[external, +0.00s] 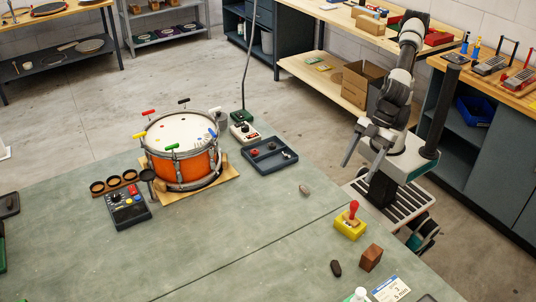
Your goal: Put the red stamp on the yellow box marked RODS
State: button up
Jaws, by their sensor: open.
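The red stamp (353,207), with a round knob on a short stem, stands upright on the yellow box (348,229). The box is near the right edge of the green bench, and its marking is too small to read. My gripper (360,156) is open and empty. It hangs above and behind the box in the picture, clear of the stamp, near the bench's far right edge.
A brown wooden block (371,257), a dark oval piece (336,268) and a white-and-blue card (391,289) lie in front of the box. A grey stone-like piece (305,190) lies left of it. An orange drum (184,159) and a blue tray (269,155) stand farther left.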

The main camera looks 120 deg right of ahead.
jog(key=s+d+m, duration=0.1)
jog(key=s+d, duration=0.5)
jog(key=d, duration=0.2)
jog(key=s+d+r+m, duration=0.1)
jog(key=s+d, duration=0.5)
jog(key=d, duration=0.3)
jog(key=shift+d+r+g+h, duration=0.2)
jog(key=shift+r+g+h, duration=0.1)
jog(key=shift+g+h, duration=0.1)
